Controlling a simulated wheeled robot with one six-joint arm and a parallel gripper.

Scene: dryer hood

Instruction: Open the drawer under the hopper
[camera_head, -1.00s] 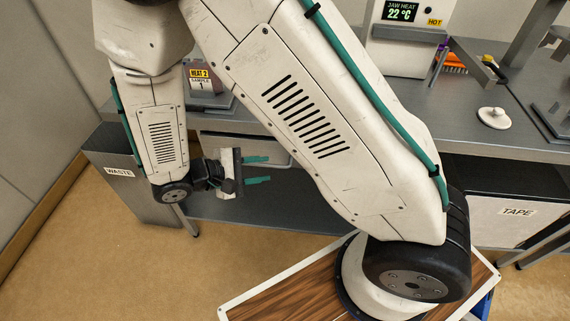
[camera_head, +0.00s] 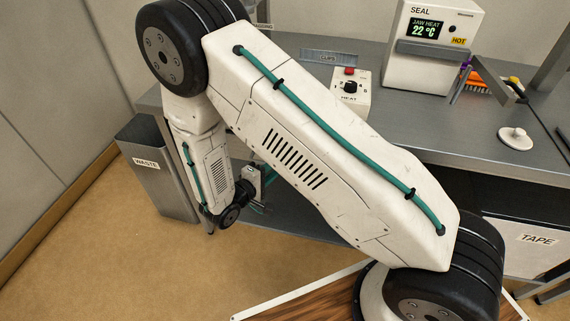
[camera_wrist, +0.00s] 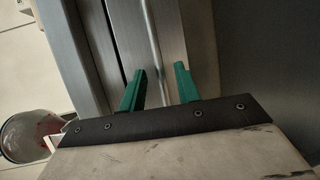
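The drawer under the bench is mostly hidden behind my arm in the head view. In the wrist view a grey panel (camera_wrist: 172,38), apparently the drawer front, runs up the picture. A thin pale bar (camera_wrist: 153,45), apparently its handle, lies in line with the gap between my fingers. My gripper (camera_wrist: 160,80) has two green fingers spread apart with nothing clamped. I cannot tell whether the fingers reach around the bar. In the head view my gripper (camera_head: 264,178) is low by the bench front, partly hidden by my arm. The hopper cannot be made out.
A grey waste bin (camera_head: 160,180) stands left of the bench. The bench top (camera_head: 440,135) holds a heat control box (camera_head: 350,92), a sealer (camera_head: 430,50) and a white lidded disc (camera_head: 515,138). A round glass vessel (camera_wrist: 32,138) shows at the wrist view's left.

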